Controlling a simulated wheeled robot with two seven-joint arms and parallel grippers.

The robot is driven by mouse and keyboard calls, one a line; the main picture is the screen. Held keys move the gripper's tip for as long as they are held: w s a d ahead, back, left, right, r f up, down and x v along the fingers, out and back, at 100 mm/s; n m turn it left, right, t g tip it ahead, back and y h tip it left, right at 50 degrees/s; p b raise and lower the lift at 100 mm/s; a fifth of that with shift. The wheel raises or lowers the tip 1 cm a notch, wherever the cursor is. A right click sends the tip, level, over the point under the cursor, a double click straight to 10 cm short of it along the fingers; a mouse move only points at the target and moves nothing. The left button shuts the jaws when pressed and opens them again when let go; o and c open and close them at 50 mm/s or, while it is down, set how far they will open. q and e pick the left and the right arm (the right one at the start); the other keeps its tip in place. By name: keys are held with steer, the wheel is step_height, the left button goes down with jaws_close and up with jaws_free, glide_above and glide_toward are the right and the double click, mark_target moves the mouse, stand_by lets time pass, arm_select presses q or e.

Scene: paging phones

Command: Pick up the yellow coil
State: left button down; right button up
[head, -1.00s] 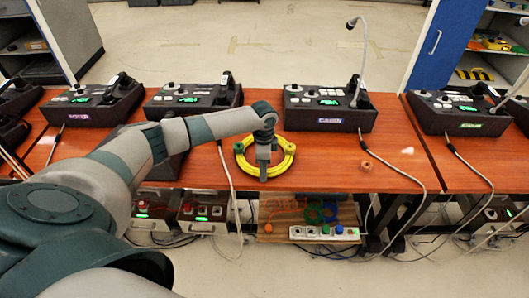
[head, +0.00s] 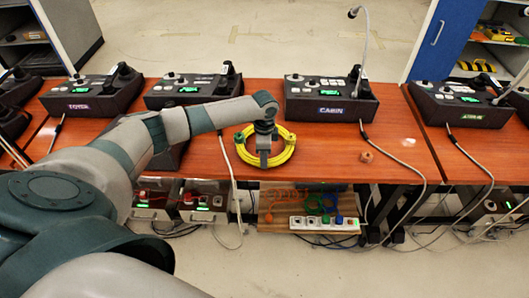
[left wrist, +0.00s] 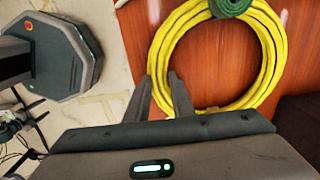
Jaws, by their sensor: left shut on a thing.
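The yellow coil (head: 287,153) is a ring of several loops with green wraps, over the front part of the wooden table in the head view. In the left wrist view the coil (left wrist: 163,50) shows large, with a green wrap at the top. My left gripper (head: 263,164) points down at the ring's near side. In the left wrist view its two fingers (left wrist: 161,78) are shut on the side of the ring. Whether the coil touches the table is hard to tell. My right gripper is not in view.
Paging phones stand along the table's back, including the one labelled CABIN (head: 330,103). A small orange part (head: 367,157) lies right of the coil. A white power strip (head: 324,224) sits on a lower board. Cables hang over the table's front edge.

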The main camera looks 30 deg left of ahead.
arm_select(q)
steer(key=shift+r, duration=0.2)
steer(key=shift+r+b, duration=0.45)
steer(key=shift+r, duration=0.5)
steer(key=shift+r+b, duration=0.3)
steer(key=shift+r, duration=0.55)
steer(key=d+r+b, duration=0.3)
steer(key=d+r, duration=0.4)
steer(key=d, duration=0.4)
steer(key=shift+s+d, duration=0.15)
steer(key=shift+d, duration=0.2)
